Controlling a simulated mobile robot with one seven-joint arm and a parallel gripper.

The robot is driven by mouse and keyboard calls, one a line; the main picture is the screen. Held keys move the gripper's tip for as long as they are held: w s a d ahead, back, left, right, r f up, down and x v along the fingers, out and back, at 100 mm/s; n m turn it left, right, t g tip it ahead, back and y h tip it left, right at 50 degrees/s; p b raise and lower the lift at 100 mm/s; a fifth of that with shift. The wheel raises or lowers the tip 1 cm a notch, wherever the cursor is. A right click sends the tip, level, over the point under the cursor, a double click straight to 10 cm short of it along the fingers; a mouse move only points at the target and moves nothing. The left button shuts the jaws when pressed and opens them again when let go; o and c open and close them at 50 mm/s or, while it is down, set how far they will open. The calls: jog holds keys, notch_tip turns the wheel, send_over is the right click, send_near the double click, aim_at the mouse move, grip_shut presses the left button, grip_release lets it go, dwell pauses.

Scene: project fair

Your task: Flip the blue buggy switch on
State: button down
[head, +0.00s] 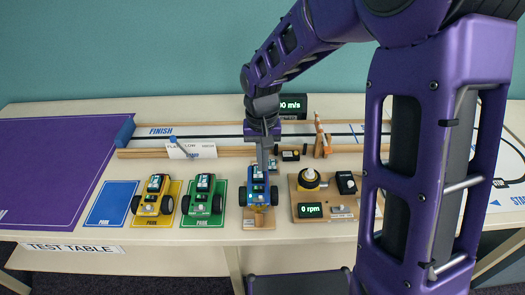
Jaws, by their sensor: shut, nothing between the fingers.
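The blue buggy (258,192) stands on a small wooden stand near the front of the table, between the green-pad buggy and a wooden test board. My gripper (263,167) points down right over the back part of the blue buggy, with its fingers shut and empty. The fingertips overlap the top of the buggy in the picture; I cannot tell whether they touch it. The switch is too small to make out and may be hidden behind the fingers.
A yellow buggy (153,196) and a green buggy (202,196) stand on park pads to the left, beside an empty blue pad (112,203). A motor board with an rpm display (310,210) stands close on the right. A wooden track (225,127) runs behind.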

aim_at(263, 187)
notch_tip(263, 187, down, 7)
jog(key=shift+r+b, duration=0.15)
jog(key=shift+b, duration=0.35)
jog(key=shift+d+f, duration=0.1)
jog(key=shift+f, duration=0.2)
jog(key=shift+r, duration=0.15)
jog(key=shift+a+r, duration=0.25)
jog(key=shift+a, duration=0.5)
notch_tip(263, 187, up, 14)
jog(key=d+p, duration=0.2)
jog(key=p, duration=0.2)
jog(key=shift+d, duration=0.3)
